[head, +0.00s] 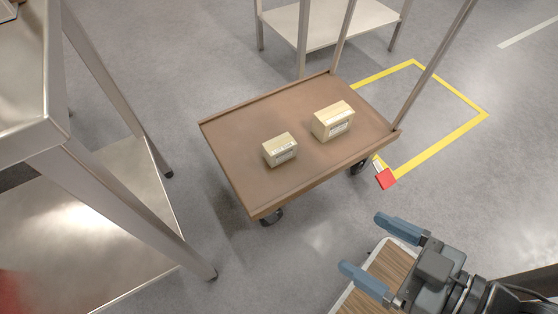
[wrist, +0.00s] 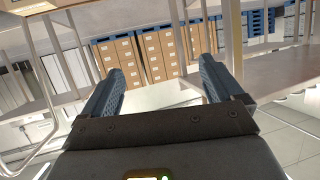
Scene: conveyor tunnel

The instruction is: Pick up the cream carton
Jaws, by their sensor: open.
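Two small pale cartons lie on the brown deck of a cart (head: 235,155) in the head view. The smaller, cream-looking carton (head: 280,149) is on the left, with a white label on its side. A larger, tan carton (head: 333,120) sits to its right and farther back, also labelled, with a gap between them. My gripper (head: 361,242) is at the lower right of the head view, open and empty, apart from the cart and both cartons. Its two blue fingers stand apart in the wrist view (wrist: 160,72). Neither cart carton can be made out in the wrist view.
A metal table (head: 62,128) with a lower shelf stands at left. The cart has a raised rim and upright posts. A yellow floor outline (head: 450,137) lies behind it, with a red-and-white object (head: 385,178) by its corner. Stacked boxes (wrist: 160,52) show in the wrist view.

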